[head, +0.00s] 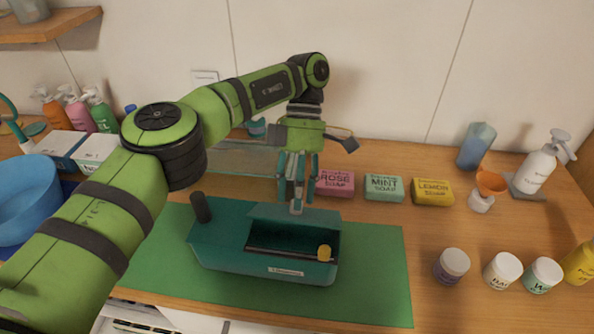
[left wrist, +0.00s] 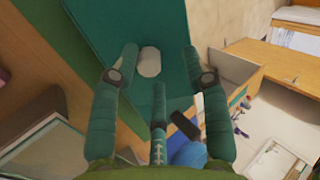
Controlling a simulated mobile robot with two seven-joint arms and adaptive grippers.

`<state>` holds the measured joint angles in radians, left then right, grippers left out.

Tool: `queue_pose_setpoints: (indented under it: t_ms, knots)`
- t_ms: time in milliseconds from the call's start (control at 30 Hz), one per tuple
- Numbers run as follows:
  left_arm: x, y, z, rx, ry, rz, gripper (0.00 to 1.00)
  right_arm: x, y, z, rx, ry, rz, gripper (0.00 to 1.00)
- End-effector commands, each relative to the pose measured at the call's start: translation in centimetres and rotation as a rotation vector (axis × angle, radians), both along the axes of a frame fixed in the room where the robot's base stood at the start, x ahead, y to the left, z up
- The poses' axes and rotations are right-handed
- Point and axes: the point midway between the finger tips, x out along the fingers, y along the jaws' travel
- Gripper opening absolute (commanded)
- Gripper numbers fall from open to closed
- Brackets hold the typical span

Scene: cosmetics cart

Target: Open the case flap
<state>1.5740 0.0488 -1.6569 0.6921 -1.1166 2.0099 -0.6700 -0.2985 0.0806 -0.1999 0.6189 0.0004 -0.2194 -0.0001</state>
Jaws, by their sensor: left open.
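My left gripper (head: 297,200) is open and points down at the flap, around a small pale knob (head: 296,207). In the left wrist view my left gripper (left wrist: 160,65) has its fingers spread on both sides of a pale oval knob (left wrist: 149,62) on a teal surface. Whether the fingers touch it, I cannot tell. My right gripper is not in view.
Rose soap (head: 335,183), mint soap (head: 384,188) and lemon soap (head: 432,191) lie behind the mat. Several jars (head: 452,265) stand at the right, with a white pump bottle (head: 537,170) behind. A blue bowl (head: 22,200) is at the left. A dark cylinder (head: 201,207) stands by the case's left end.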

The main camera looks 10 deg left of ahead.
Motion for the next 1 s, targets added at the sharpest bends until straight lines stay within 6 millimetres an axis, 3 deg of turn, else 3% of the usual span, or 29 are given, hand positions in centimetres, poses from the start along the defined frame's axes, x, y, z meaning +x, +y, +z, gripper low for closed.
queue_pose_setpoints:
  t_ms: [300, 600, 967, 1000]
  knots:
    - [0.1, 0.1, 5.8, 0.006, -0.008, 0.002, 0.47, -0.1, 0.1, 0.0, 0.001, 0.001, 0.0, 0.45]
    - [0.0, 0.0, 7.7, 0.002, -0.002, -0.001, 0.47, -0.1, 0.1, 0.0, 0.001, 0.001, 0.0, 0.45]
    - [0.0, 0.0, 8.0, 0.0, -0.001, 0.001, 0.47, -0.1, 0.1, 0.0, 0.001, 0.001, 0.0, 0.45]
    - [0.0, 0.0, 8.0, 0.0, -0.001, 0.001, 0.43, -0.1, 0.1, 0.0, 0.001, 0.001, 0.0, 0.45]
